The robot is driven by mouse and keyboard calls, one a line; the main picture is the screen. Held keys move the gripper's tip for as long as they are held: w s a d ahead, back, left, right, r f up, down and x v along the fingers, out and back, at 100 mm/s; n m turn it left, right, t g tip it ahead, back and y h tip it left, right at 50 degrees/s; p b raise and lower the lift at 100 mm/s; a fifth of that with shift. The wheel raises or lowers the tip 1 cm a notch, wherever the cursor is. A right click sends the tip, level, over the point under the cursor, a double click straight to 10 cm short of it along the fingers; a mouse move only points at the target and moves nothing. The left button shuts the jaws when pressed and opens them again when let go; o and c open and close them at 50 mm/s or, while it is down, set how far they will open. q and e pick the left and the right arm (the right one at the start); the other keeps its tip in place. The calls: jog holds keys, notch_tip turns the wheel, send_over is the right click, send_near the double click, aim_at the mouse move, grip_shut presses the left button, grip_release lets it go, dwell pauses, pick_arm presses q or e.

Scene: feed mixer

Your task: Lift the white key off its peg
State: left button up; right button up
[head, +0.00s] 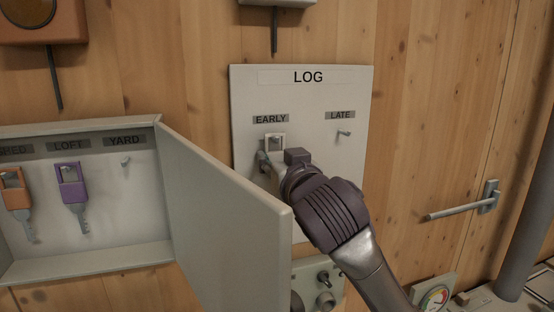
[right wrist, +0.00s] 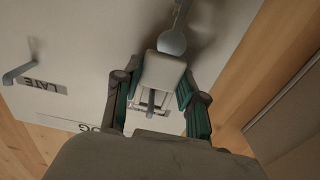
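The white key (head: 275,138) hangs at the EARLY peg on the LOG board (head: 307,110). Its square bow is around the peg, and its lower part is hidden by my right gripper (head: 268,163) in the head view. In the right wrist view, the white head of the key (right wrist: 163,72) lies between the two fingers of my right gripper (right wrist: 160,88). The grey shaft runs toward the top of that view. My left gripper is not in view.
An open key cabinet (head: 85,258) stands at the left, its door (head: 225,225) jutting out beside my right arm. An orange key (head: 14,190) and a purple key (head: 70,185) hang inside; the YARD peg is bare. The LATE peg (head: 344,134) is empty.

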jog(key=c, duration=0.3)
jog(key=shift+r, duration=0.25)
jog(key=shift+r, duration=0.35)
jog(key=shift+r, duration=0.15)
jog(key=shift+s, duration=0.15)
jog(key=shift+v, duration=4.7)
